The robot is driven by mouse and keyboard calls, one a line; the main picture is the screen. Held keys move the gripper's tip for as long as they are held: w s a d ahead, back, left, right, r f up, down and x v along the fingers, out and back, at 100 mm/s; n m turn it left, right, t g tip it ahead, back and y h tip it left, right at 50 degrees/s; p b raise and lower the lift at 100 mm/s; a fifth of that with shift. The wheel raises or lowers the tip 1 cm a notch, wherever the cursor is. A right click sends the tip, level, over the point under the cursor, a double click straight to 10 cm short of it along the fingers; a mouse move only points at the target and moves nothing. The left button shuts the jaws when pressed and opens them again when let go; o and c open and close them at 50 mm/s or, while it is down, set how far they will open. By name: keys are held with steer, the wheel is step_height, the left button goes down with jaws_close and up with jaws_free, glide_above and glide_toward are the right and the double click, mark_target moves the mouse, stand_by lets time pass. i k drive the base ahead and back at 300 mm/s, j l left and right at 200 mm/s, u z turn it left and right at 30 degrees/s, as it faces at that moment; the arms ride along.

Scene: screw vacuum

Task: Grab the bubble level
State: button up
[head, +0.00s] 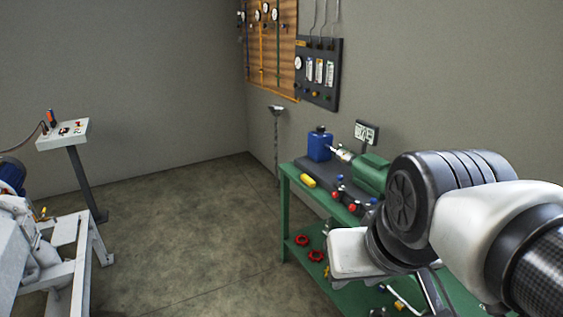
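A small yellow bar (308,181), likely the bubble level, lies at the left end of the green workbench (285,215), by the front edge of a dark base plate. It is too small for me to make out a vial. My arm reaches in from the right over the bench. Part of my gripper (434,292) shows at the bottom, below and right of the yellow bar and well apart from it. My arm hides much of it, and its fingertips cannot be made out clearly.
Behind the bar are a blue container (319,145) and a green motor (371,174). Red-knobbed valves (337,195) stand to its right. Red handwheels (301,240) lie on the lower shelf. A control pedestal (63,134) and white frame stand at left; the floor between is clear.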

mark_target(308, 181)
steer(key=i+z, duration=0.1)
steer(key=z, duration=0.75)
steer(key=i+j+z, duration=0.3)
steer(key=j+z, duration=0.25)
steer(key=i+j+z, duration=0.45)
steer(key=j, duration=0.6)
steer(key=i+j+z, duration=0.15)
steer(key=j, duration=0.6)
steer(key=i+j+z, duration=0.15)
steer(key=j, duration=0.6)
steer(key=i+j, duration=0.1)
steer(key=j, duration=0.55)
steer(key=i+j, duration=0.1)
steer(key=j, duration=1.25)
steer(key=i, duration=0.05)
